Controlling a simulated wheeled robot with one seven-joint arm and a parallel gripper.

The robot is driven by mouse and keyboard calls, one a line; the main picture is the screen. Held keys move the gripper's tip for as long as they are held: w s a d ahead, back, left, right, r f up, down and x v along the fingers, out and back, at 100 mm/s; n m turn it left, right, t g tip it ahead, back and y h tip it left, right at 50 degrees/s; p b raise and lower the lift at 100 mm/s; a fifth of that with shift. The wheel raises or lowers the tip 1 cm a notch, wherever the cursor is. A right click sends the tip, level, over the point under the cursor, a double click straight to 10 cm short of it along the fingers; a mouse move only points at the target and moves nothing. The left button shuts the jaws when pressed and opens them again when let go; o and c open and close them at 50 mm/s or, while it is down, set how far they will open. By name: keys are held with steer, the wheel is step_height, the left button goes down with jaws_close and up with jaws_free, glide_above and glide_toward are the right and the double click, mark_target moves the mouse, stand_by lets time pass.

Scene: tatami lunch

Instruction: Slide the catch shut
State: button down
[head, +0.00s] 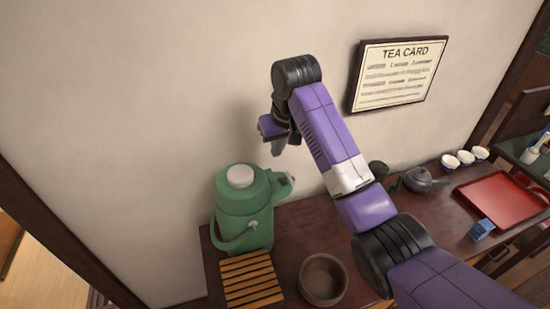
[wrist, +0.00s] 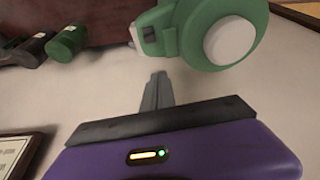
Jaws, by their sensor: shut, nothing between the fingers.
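A green air pot (head: 245,222) with a round white button on its lid stands on the counter against the wall in the head view. Its head juts right and ends in a spout with a small grey part (head: 284,179). I cannot tell for sure which piece is the catch. My gripper (head: 278,150) is shut and empty, above the pot's head and apart from it. Its fingers (wrist: 157,78) point toward the pot in the wrist view.
On the dark counter (head: 290,225) are a slatted wooden mat (head: 250,279), a brown bowl (head: 323,278), a dark teapot (head: 424,180), white cups (head: 466,157), a red tray (head: 503,206) and a blue block (head: 481,229). The wall behind carries a tea card (head: 398,75).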

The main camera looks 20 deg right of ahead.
steer(key=shift+v, duration=1.35)
